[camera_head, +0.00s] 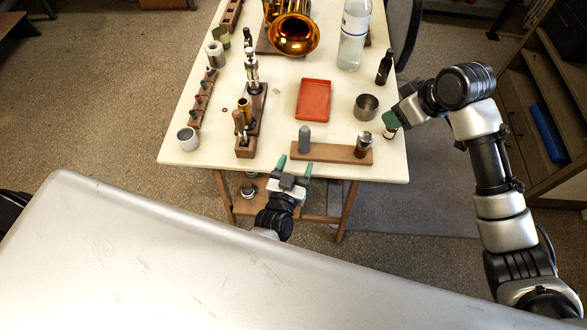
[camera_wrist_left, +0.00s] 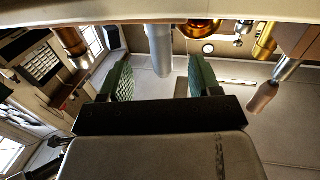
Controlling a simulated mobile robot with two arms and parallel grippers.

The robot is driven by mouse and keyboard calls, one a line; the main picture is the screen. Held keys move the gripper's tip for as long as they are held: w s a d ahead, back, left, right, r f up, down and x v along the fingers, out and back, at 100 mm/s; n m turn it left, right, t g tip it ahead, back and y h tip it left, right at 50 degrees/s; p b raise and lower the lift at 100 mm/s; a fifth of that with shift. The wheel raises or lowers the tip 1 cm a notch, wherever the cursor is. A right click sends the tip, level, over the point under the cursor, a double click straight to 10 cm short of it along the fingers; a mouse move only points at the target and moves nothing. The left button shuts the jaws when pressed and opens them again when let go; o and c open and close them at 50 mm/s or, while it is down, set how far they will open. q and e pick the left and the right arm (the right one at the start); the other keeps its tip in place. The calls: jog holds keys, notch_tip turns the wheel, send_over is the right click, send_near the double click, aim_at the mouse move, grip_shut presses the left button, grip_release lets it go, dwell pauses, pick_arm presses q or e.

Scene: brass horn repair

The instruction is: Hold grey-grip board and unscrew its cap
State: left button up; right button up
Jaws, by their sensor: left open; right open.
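The wooden board (camera_head: 330,153) lies along the table's front edge. My left gripper (camera_head: 295,166) is open and empty just in front of the table edge, below the grey grip in the picture.
A metal cup (camera_head: 366,107) and dark bottle (camera_head: 384,68) stand near the right gripper. A red tray (camera_head: 313,99) lies behind the board. A wooden rack with tools (camera_head: 245,148) is left of it. A brass horn (camera_head: 293,34) and clear bottle (camera_head: 353,38) are farther back.

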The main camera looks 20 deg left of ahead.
pick_arm(q)
jog(key=w, duration=0.9)
jog(key=shift+w, duration=0.4)
jog(key=shift+c, duration=0.3)
jog(key=c, duration=1.1)
pick_arm(e)
jog(key=shift+o, duration=0.3)
pick_arm(q)
grip_shut()
pick_arm(e)
jog(key=shift+o, duration=2.3)
jog(key=shift+w+a+f+m, duration=0.15)
jog(key=shift+w+a+m, duration=0.05)
jog(key=shift+m, duration=0.2)
jog(key=m+g+h, duration=0.3)
jog(key=m+h, duration=0.2)
jog(key=m, duration=0.6)
send_near(366, 136)
notch_tip(366, 136, down, 10)
jog(key=shift+w+d+f, duration=0.1)
jog(key=shift+w, duration=0.05)
